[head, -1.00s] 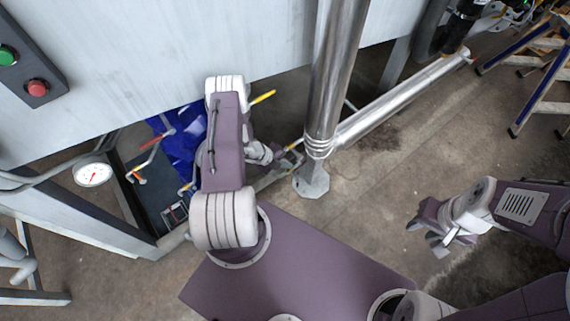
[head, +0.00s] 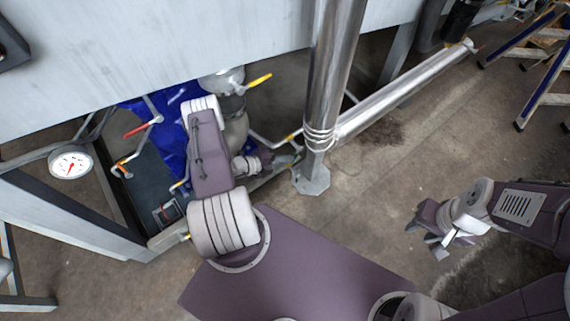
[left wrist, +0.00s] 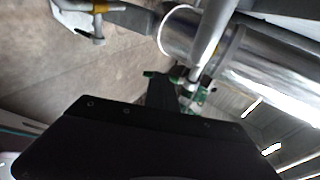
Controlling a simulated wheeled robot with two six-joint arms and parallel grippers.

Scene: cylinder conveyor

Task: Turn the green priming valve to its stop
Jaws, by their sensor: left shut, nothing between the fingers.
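Green parts, probably the green valve, show in the left wrist view (left wrist: 206,84), beside a shiny pipe and just beyond my left gripper. I cannot make out the handle's full shape or angle. My left gripper (left wrist: 166,88) shows as a dark shape there, shut and empty. Whether it touches the green part is unclear. In the head view my left gripper (head: 292,160) is small and partly hidden, low near the foot of the upright pole; no green valve can be picked out there. My right gripper (head: 427,240) is open and empty above the floor at the right.
A shiny upright pole (head: 338,75) stands beside my left arm, with a slanting pipe (head: 405,93) behind it. Yellow (head: 258,80) and red (head: 137,129) handles and a round gauge (head: 70,163) lie to the left. A ladder (head: 530,70) stands far right. Floor between is clear.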

